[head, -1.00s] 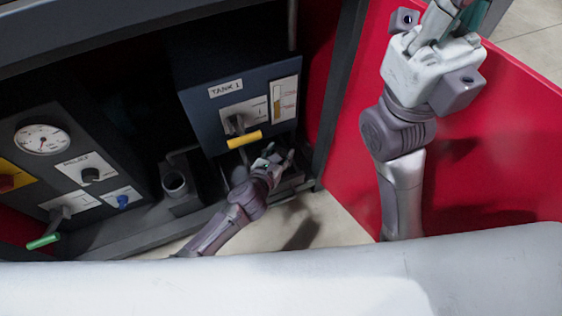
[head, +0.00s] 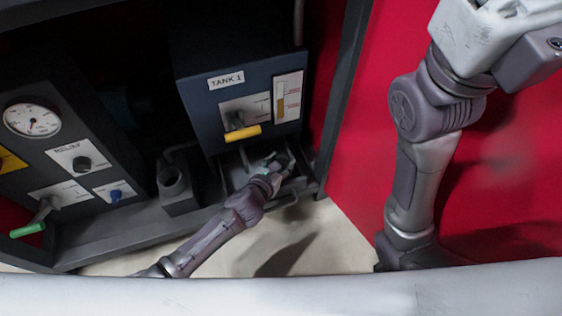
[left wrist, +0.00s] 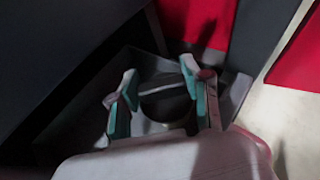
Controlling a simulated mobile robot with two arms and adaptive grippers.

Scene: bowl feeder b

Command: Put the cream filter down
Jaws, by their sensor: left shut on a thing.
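My left gripper (head: 274,163) reaches in low under the tank 1 box, over a dark tray (head: 290,188). In the left wrist view the left gripper (left wrist: 160,98) has its teal-padded fingers on either side of a round thing with a dark top and a pale edge, which I take to be the cream filter (left wrist: 152,125). The fingers are closed on it, and it sits low within the dark tray walls (left wrist: 70,118). Shadow hides whether it touches the tray floor. In the head view the filter cannot be made out clearly. My right gripper is out of view.
The tank 1 box (head: 225,100) with a yellow-handled lever (head: 243,133) stands just above my left gripper. A panel with a gauge (head: 33,120) and green-handled lever (head: 28,230) stands further left. A red wall (head: 360,150) is right.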

